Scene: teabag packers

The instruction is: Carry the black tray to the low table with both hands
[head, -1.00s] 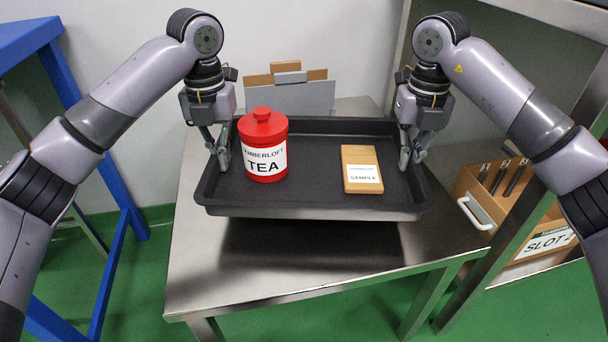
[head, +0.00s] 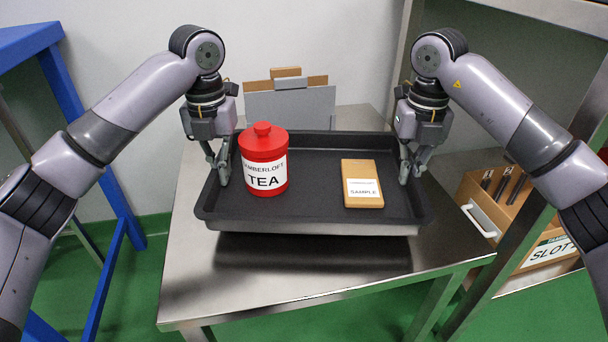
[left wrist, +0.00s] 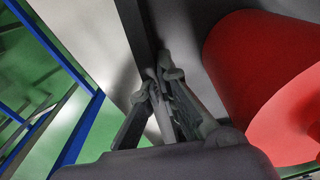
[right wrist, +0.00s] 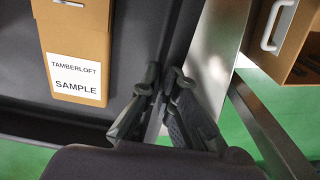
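The black tray (head: 314,190) is level in the head view, above the steel low table (head: 225,290), with a dark shadow beneath it. It bears a red tea jar (head: 264,146) at left and a tan sample box (head: 361,172) at right, both upright or flat on its floor. My left gripper (head: 222,170) is shut on the tray's left rim; the left wrist view shows its fingers (left wrist: 160,82) pinching the wall. My right gripper (head: 407,170) is shut on the right rim, also seen in the right wrist view (right wrist: 160,82). Whether the tray's underside touches the table is hidden.
A grey file holder (head: 290,105) with tan cards stands behind the tray. A wooden slot box (head: 500,205) with a white handle sits at right beside a steel rack post (head: 530,190). A blue frame (head: 85,130) stands at left. The table's front strip is bare.

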